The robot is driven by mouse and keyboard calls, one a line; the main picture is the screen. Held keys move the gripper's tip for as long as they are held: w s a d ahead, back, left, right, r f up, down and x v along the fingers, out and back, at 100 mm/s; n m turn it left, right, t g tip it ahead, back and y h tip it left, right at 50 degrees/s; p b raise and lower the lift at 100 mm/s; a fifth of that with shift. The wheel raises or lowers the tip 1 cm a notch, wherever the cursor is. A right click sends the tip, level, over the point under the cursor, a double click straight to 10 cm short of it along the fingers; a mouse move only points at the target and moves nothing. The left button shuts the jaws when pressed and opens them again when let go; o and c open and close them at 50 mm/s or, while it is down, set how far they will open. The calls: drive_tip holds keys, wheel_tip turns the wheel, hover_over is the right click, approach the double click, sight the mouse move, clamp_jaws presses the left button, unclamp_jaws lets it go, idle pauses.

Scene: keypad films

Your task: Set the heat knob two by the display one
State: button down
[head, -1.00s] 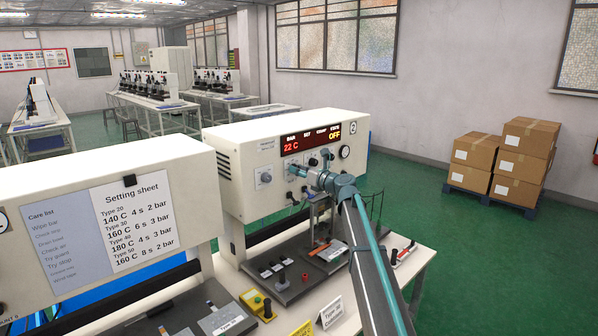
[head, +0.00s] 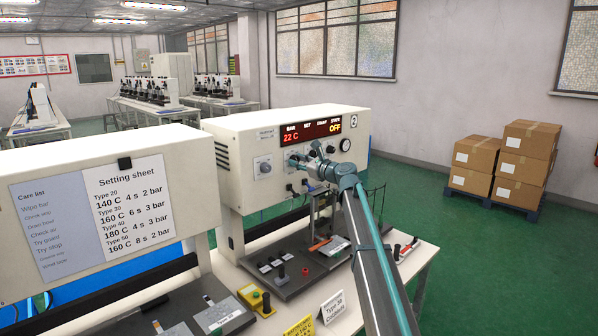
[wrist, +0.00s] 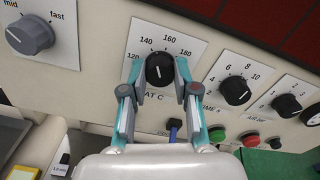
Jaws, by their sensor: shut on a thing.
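The heat knob (wrist: 159,70) is a black round knob on the white panel in the wrist view, with a scale from 120 to 180. Its white mark points roughly up, between 140 and 160 as far as I can tell. My gripper (wrist: 158,82) is shut on this knob, one finger at each side. In the head view my gripper (head: 302,162) reaches the front of the machine marked 2 (head: 240,135), hiding the knob there. Its red display (head: 311,131) reads 22 C and OFF. The setting sheet (head: 130,200) on the left machine lists types with temperatures, times and bars.
Right of the heat knob are a time knob (wrist: 235,90) and an air knob (wrist: 287,105); a grey mid-fast knob (wrist: 30,35) is at left. Green (wrist: 217,134) and red (wrist: 251,139) buttons sit below. A type card (head: 333,307) stands on the bench.

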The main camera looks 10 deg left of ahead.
drive_tip(key=shift+n+b, duration=6)
drive_tip(key=shift+b, duration=0.35)
drive_tip(key=c, duration=0.9)
unclamp_jaws()
drive_tip(key=shift+o, duration=0.2)
drive_tip(key=shift+s, duration=0.1)
